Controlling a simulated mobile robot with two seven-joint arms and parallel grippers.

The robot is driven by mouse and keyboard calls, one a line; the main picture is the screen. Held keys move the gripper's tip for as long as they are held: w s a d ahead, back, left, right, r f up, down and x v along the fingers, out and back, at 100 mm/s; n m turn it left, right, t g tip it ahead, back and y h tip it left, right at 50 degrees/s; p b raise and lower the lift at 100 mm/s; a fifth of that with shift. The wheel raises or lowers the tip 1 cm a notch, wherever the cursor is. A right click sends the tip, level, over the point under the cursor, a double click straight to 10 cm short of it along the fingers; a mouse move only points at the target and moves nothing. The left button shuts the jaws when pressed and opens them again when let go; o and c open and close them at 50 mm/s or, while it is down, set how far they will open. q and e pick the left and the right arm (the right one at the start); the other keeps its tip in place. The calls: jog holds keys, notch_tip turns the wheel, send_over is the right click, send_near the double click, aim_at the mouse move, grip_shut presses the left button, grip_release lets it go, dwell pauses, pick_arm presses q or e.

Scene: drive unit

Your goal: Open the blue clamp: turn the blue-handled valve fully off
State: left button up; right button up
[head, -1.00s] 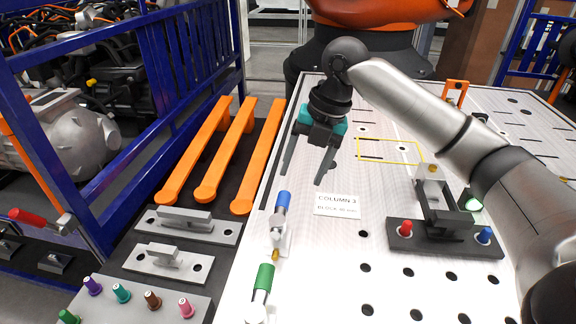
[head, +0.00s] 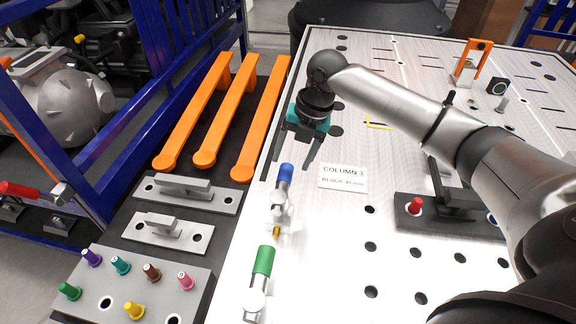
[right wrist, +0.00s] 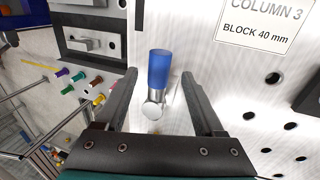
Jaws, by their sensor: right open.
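The blue-handled valve (head: 284,181) stands on the left part of the perforated metal table, with its blue handle pointing away from me in the head view. My right gripper (head: 294,160) is open and empty, just above and beyond the blue handle. In the right wrist view the blue handle (right wrist: 159,70) shows between the two spread fingers, touching neither as far as I can tell. A green-handled valve (head: 263,262) stands nearer to me on the same table edge. My left gripper is not in view.
A "COLUMN 3, BLOCK 40 mm" label (head: 343,178) lies right of the valve. A dark fixture (head: 450,211) with a red knob stands further right. Orange bars (head: 261,120), grey plates and a block of coloured pegs (head: 199,296) lie to the left.

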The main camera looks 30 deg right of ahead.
aim_at(288, 168)
jog(key=shift+x, duration=2.15)
jog(key=shift+c, duration=0.2)
jog(key=shift+r, duration=0.1)
grip_shut()
